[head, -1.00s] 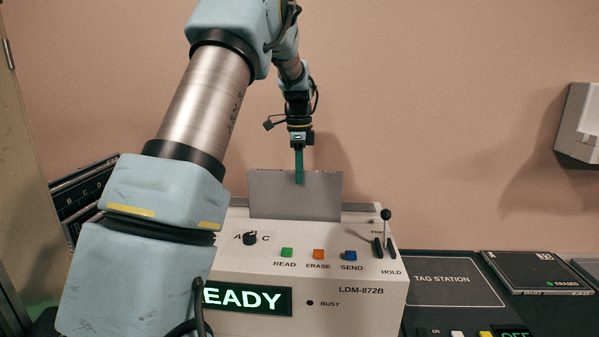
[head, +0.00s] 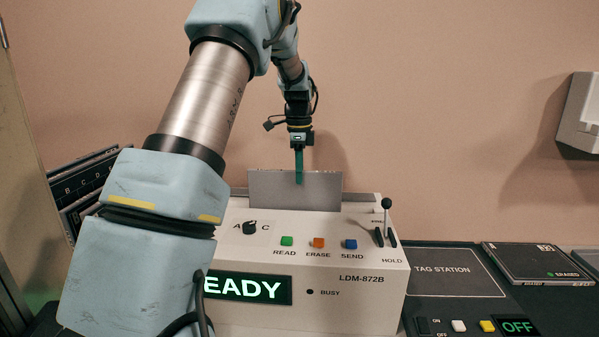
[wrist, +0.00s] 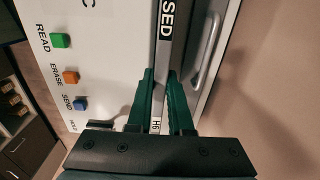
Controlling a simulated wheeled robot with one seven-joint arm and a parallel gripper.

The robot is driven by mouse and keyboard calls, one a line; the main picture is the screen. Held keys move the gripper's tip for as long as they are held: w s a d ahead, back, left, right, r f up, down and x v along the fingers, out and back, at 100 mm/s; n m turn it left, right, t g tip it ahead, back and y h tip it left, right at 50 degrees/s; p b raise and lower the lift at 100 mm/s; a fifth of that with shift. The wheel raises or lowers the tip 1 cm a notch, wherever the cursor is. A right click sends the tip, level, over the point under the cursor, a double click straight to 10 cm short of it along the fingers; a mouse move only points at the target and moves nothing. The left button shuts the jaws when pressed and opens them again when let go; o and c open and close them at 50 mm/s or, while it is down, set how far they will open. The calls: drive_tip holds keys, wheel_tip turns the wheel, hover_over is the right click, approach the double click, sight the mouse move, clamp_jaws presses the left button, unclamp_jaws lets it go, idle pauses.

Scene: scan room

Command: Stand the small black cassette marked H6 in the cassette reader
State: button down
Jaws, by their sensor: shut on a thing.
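The cassette reader (head: 350,300) is a cream console in the middle of the head view, its display lit green and partly hidden by my arm. My gripper (head: 299,179) is shut on the top edge of a cassette, whose plain grey face (head: 270,195) shows in the head view. The cassette stands upright, its lower part apparently inside the slot in the reader's top; the seat depth is hidden. In the wrist view, the cassette's edge (wrist: 166,70) runs between my green fingers and bears the marks H6 and "SED".
A tag station (head: 450,270) lies right of the reader, with another dark cassette (head: 535,262) beyond it. A lever (head: 387,215) stands at the reader's right. A dark rack (head: 85,190) is behind my arm at left. A white box (head: 580,115) hangs on the wall.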

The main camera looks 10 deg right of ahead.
drive_tip(key=shift+f, duration=0.5)
drive_tip(key=c, duration=0.7)
unclamp_jaws()
drive_tip(key=shift+c, duration=0.2)
drive_tip(key=shift+f, duration=0.1)
wheel_tip(320, 180, up, 11)
drive_tip(key=b, duration=0.2)
drive_tip(key=shift+b, duration=0.3)
